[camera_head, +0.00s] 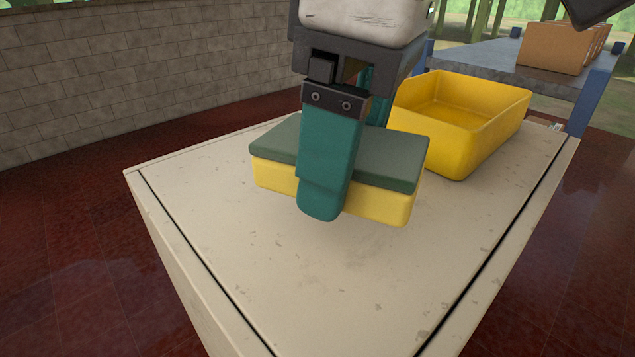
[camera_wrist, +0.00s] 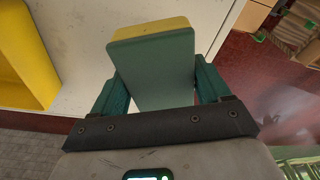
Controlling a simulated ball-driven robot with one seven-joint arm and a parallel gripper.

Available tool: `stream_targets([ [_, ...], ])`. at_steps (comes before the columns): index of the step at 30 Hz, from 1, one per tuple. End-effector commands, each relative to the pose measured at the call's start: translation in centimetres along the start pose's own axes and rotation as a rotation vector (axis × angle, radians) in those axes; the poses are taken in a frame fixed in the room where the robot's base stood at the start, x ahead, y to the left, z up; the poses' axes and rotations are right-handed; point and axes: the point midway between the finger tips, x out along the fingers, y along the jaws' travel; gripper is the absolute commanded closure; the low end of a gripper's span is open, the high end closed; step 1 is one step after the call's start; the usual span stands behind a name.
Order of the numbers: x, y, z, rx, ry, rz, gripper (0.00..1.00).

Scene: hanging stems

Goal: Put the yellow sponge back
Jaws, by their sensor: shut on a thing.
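The yellow sponge (camera_head: 378,205) has a dark green top layer and is held level between the fingers of my gripper (camera_head: 333,205). In the head view the near teal finger covers part of its front side. It appears to hang just above the beige cabinet top, with a soft shadow under it; I cannot tell the exact gap. In the wrist view the sponge (camera_wrist: 153,70) shows its green face between both fingers of my gripper (camera_wrist: 155,85), with a yellow edge at the far end.
A yellow open bin (camera_head: 470,145) stands on the beige cabinet top (camera_head: 260,260), behind and right of the sponge. The front of the top is clear. Behind is a grey table (camera_head: 490,62) with blue posts and a brown box (camera_head: 555,48). A block wall (camera_head: 130,75) is at left.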

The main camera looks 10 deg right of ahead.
Motion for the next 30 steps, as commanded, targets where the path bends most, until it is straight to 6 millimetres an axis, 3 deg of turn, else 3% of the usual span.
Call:
stream_targets([
  [5, 2.7, 1.2, -1.3, 0.000, -0.001, -0.002, 0.48],
  [13, 4.8, 2.1, -2.3, 0.001, -0.001, -0.001, 0.48],
  [18, 7.2, 2.1, -1.9, 0.000, -0.001, 0.000, 0.48],
  [30, 7.9, 2.0, -1.8, 0.000, 0.002, 0.000, 0.48],
])
